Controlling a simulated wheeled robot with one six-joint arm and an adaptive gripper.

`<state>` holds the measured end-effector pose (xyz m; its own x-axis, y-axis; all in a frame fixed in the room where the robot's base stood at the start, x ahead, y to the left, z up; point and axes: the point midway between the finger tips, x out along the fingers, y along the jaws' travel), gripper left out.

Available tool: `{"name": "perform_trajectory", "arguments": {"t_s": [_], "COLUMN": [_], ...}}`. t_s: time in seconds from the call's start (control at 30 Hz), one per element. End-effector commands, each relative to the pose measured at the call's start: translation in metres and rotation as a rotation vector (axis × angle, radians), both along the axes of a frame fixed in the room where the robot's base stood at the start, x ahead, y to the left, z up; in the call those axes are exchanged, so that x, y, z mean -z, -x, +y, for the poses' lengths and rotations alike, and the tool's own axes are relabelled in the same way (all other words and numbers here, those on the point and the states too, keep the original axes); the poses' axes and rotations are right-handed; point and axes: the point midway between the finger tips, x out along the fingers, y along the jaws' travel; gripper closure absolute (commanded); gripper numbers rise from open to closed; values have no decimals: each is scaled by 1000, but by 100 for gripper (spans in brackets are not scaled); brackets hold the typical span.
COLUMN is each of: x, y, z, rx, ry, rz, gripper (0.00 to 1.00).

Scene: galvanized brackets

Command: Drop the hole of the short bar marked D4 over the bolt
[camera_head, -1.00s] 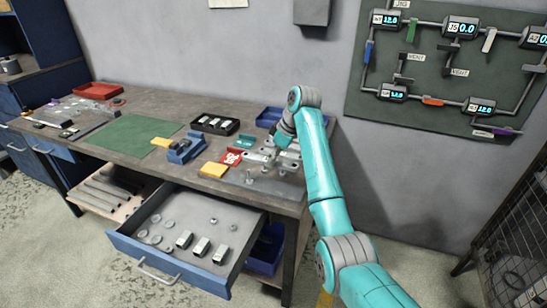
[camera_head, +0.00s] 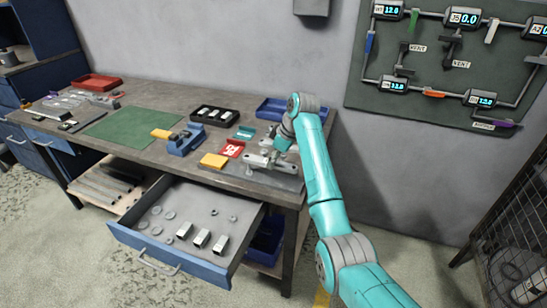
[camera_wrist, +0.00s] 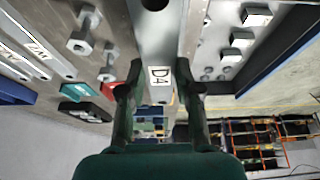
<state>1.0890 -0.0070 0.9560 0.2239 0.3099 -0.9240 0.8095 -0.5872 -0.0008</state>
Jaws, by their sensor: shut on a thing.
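My gripper (camera_wrist: 158,94) is shut on the short grey bar marked D4 (camera_wrist: 157,42). Two bolts stand left of the bar in the wrist view, a larger bolt (camera_wrist: 84,30) and a smaller one (camera_wrist: 108,62); both are apart from the bar. In the head view my gripper (camera_head: 268,158) is low over the bench's right end, and the bar there is hard to tell from the metal parts around it.
Long marked bars (camera_wrist: 28,50) lie left in the wrist view. On the bench (camera_head: 130,95) are a yellow block (camera_head: 213,160), a blue fixture (camera_head: 184,142), a red card (camera_head: 232,150) and a black tray (camera_head: 214,118). An open drawer (camera_head: 195,198) juts out below. The green mat (camera_head: 128,133) is clear.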

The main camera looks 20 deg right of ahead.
Motion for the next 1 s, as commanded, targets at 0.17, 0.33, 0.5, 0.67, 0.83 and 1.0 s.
{"name": "perform_trajectory", "arguments": {"t_s": [0.17, 0.33, 0.5, 0.67, 0.83, 1.0], "x": [-1, -1, -1, -1, -1, -1], "y": [0, 0, 2, 3, 3, 3], "z": [0, -1, -2, -4, -4, -4], "rx": [0, 0, 0, 0, 0, 0], "ry": [0, 0, 0, 0, 0, 0], "rz": [-1, -1, -1, -1, -1, -1], "gripper": [100, 100, 100, 100, 100, 100]}}
